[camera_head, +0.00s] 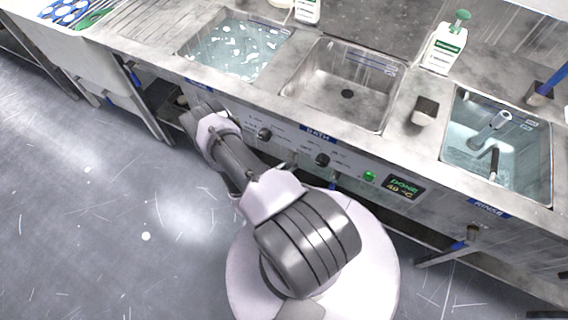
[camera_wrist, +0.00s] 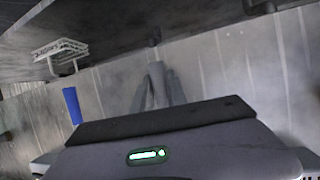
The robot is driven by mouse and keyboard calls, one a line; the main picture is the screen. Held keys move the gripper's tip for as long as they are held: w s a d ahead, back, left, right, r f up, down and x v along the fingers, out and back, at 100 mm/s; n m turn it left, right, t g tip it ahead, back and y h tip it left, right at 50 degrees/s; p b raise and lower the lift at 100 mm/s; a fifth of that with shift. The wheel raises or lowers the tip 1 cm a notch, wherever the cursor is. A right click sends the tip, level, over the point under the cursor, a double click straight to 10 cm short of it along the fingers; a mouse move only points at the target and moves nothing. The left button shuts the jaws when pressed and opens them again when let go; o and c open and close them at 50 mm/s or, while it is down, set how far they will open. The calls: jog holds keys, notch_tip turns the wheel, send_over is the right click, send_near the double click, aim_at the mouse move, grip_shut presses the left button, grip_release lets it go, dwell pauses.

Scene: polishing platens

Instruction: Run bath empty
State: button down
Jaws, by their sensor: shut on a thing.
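The bath basin (camera_head: 312,88) is the middle one in the head view, above a blue BATH label (camera_head: 318,134). It looks empty, with a dark drain hole in its floor. Below it, the front panel carries dark knobs (camera_head: 322,160), a green lit button (camera_head: 369,176) and a display (camera_head: 404,188) reading DONE and about 48 °C. My gripper (camera_head: 195,112) is low at the bench front, left of the knobs, under the left basin. In the wrist view its fingers (camera_wrist: 157,88) are close together on something small that I cannot make out.
The left basin (camera_head: 238,48) holds foamy water. The right, RINSE-labelled basin (camera_head: 500,140) holds water and objects. White bottles (camera_head: 445,48) stand behind. A blue handle (camera_wrist: 72,105) and a white wire rack (camera_wrist: 62,50) are left of my fingers. The floor (camera_head: 90,220) at left is clear.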

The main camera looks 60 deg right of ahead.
jog(key=shift+s, duration=0.1)
dwell(0.4)
jog(key=c, duration=1.3)
grip_release()
jog(key=p+v, duration=0.4)
jog(key=v, duration=1.3)
jog(key=shift+a+p, duration=0.2)
jog(key=shift+p, duration=0.1)
